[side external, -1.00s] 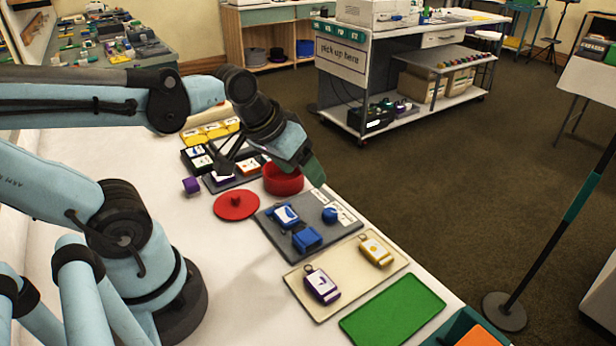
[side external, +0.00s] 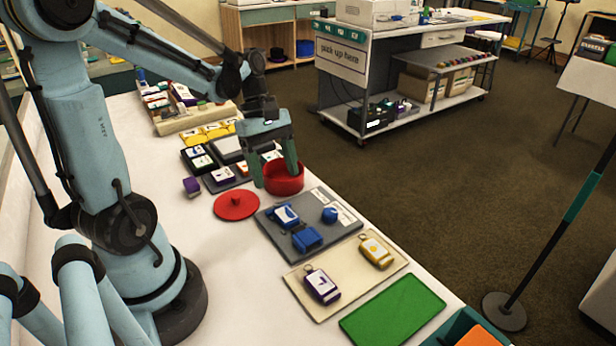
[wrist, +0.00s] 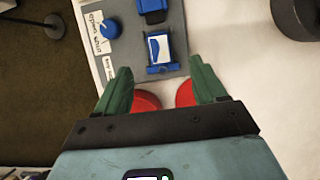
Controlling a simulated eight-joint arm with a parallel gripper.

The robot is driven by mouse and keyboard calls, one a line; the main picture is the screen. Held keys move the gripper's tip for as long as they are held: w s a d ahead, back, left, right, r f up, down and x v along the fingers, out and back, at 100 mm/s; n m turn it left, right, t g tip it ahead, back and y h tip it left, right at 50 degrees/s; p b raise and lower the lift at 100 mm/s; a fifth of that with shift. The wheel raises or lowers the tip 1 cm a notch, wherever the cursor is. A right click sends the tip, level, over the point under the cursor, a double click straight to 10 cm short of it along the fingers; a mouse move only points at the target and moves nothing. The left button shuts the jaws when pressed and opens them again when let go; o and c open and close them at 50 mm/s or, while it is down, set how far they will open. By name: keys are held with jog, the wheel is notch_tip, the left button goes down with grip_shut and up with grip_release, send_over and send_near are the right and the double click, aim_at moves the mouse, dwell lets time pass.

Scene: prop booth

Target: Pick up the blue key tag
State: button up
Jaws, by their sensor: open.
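The blue key tag (side external: 285,215), with a white label, lies on a grey tray (side external: 345,226) in the side external view. In the wrist view the tag (wrist: 160,48) is just ahead of the fingertips, near the tray's edge. My gripper (side external: 277,178) points down by the red bowl, behind the tag and apart from it. In the wrist view my gripper (wrist: 160,72) has its green fingers spread with nothing between the tips.
A red bowl (side external: 283,180) and red lid (side external: 236,206) stand behind. A cream tray (side external: 340,296) holds purple and yellow tags. A green mat (side external: 393,309) is bare.

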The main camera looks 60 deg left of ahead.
aim_at(287, 216)
jog(key=shift+a+x, duration=0.2)
jog(key=shift+x, duration=4.2)
jog(key=shift+w+f, duration=0.1)
jog(key=c, duration=1.1)
